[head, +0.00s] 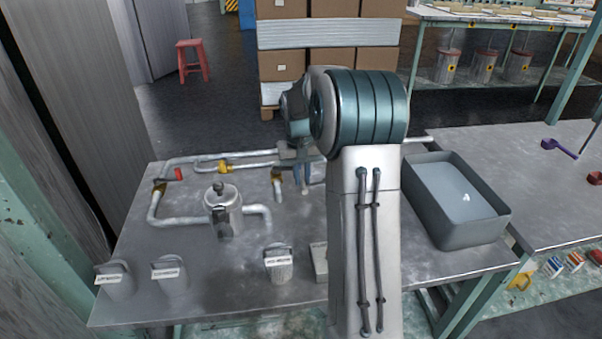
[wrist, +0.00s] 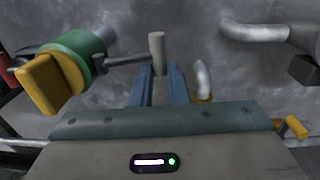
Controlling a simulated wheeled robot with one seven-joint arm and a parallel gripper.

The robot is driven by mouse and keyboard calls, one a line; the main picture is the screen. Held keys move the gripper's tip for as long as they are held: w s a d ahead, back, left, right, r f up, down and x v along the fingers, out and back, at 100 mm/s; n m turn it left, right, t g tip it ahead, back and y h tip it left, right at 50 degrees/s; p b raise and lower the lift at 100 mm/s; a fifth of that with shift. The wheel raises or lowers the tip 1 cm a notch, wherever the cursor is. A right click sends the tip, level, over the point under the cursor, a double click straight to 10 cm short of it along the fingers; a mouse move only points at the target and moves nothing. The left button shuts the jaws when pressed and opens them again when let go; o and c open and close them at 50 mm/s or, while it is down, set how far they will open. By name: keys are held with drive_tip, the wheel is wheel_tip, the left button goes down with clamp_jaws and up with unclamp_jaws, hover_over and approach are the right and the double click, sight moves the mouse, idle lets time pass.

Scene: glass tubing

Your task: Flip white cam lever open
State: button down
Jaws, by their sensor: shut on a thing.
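The white cam lever shows in the wrist view as a pale, greyish upright handle (wrist: 157,48) at the end of a dark rod. The rod runs left to a green collar (wrist: 84,48) with a yellow block (wrist: 50,83) beside it. My gripper (wrist: 162,74) has its two blue fingers on either side of the handle's lower end, shut on it. In the head view my gripper (head: 303,176) is at the back of the table, partly behind my arm. The lever itself is not clear there.
Glass tubing (head: 185,221) with yellow fittings and a lidded vessel (head: 224,209) stand left of my gripper. Labelled mugs (head: 170,276) line the front of the table. A grey bin (head: 478,234) is on the right. A bent tube end (wrist: 203,80) is close right of my fingers.

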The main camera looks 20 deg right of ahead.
drive_tip(key=shift+d+r+t+y+p, duration=0.15)
drive_tip(key=shift+r+t+y+p, duration=0.15)
drive_tip(key=shift+r+y+p, duration=0.45)
drive_tip(key=shift+f+y, duration=0.2)
drive_tip(key=shift+y, duration=0.05)
drive_tip(key=c, duration=1.4)
unclamp_jaws()
wheel_tip(320, 180, up, 14)
drive_tip(key=d+p, duration=0.1)
drive_tip(key=p, duration=0.2)
drive_tip(key=shift+s+d+f, duration=0.15)
drive_tip(key=shift+s+d, duration=0.1)
